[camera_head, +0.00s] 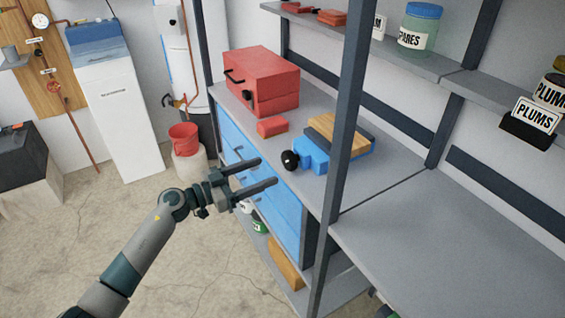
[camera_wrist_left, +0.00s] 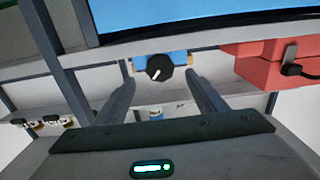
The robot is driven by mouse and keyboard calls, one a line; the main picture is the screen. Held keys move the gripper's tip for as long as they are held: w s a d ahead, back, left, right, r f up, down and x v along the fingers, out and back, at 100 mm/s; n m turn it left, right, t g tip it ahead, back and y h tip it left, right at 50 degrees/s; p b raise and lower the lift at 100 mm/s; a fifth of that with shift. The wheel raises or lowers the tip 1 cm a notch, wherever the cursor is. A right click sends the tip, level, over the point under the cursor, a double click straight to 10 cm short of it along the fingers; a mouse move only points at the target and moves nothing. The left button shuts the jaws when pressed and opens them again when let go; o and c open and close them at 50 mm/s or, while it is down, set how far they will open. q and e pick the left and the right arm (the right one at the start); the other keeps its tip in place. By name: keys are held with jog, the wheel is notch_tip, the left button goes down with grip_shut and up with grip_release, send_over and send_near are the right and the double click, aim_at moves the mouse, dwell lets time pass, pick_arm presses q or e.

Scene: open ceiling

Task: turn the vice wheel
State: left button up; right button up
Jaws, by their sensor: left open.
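The vice wheel is a round black knob (camera_head: 290,159) on the front of a blue vice (camera_head: 313,155) on the grey workbench. In the left wrist view the wheel (camera_wrist_left: 159,68) shows a white pointer line and sits ahead, between my finger lines, with blue vice body (camera_wrist_left: 179,57) behind it. My left gripper (camera_head: 268,172) is open and empty, in front of the bench, short of the wheel and to its left in the head view. It also shows in the left wrist view (camera_wrist_left: 158,88), fingers apart and not touching the wheel. My right gripper is not in view.
A red toolbox (camera_head: 262,80) and a small red block (camera_head: 272,127) stand left of the vice. A wooden board (camera_head: 340,135) lies at the vice. A dark upright post (camera_head: 345,110) rises right of it. Blue drawers (camera_head: 270,205) are below. The right bench is clear.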

aim_at(285, 163)
pick_arm(q)
jog(key=x, duration=0.6)
jog(key=shift+w+d, duration=0.25)
jog(key=shift+d, duration=0.05)
jog(key=shift+w+d, duration=0.3)
jog(key=shift+d, duration=0.1)
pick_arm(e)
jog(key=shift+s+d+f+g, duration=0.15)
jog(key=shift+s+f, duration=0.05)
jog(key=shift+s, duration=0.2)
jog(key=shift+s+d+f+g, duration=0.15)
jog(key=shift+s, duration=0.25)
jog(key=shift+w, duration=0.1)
pick_arm(q)
jog(key=c, duration=1)
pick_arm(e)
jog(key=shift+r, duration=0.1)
